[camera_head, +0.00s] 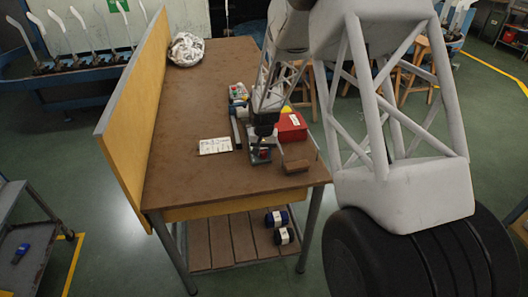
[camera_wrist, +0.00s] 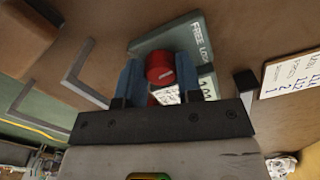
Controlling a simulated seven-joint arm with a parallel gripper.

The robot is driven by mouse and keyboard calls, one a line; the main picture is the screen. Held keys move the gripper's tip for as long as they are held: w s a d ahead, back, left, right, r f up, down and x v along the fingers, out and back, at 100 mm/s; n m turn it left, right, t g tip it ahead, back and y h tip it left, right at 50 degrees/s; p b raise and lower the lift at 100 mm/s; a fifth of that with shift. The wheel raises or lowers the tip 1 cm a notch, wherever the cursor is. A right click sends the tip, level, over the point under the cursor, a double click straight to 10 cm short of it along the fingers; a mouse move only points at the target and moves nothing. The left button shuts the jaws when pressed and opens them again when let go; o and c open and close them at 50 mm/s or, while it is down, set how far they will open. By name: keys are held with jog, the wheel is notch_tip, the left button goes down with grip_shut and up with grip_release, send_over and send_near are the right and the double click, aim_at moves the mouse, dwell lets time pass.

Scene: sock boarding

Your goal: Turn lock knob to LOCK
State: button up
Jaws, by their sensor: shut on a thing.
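The lock knob (camera_wrist: 160,67) is a small red cylinder on a grey-green plate (camera_wrist: 150,45) in the wrist view. The plate carries the words FREE and LOCK beside the knob; I cannot tell which word the knob points to. My gripper (camera_wrist: 158,60) has blue fingers on both sides of the knob and is shut on it. In the head view my gripper (camera_head: 264,141) is low over the small grey lock unit (camera_head: 261,157) near the table's front edge. Much of the knob's base is hidden by the fingers.
On the brown table (camera_head: 190,100), a white card (camera_head: 215,146) lies left of the unit, a red box (camera_head: 292,127) stands to its right, and a brown block (camera_head: 296,166) lies front right. A control box (camera_head: 238,93) is behind. A yellow panel (camera_head: 135,85) borders the left.

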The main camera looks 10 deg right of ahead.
aim_at(264, 152)
jog(key=shift+w+r+m, duration=0.1)
jog(key=shift+m, duration=0.7)
jog(key=o, duration=0.7)
jog(key=shift+c, duration=0.2)
jog(key=shift+r, duration=3.85)
jog(key=shift+o, duration=0.4)
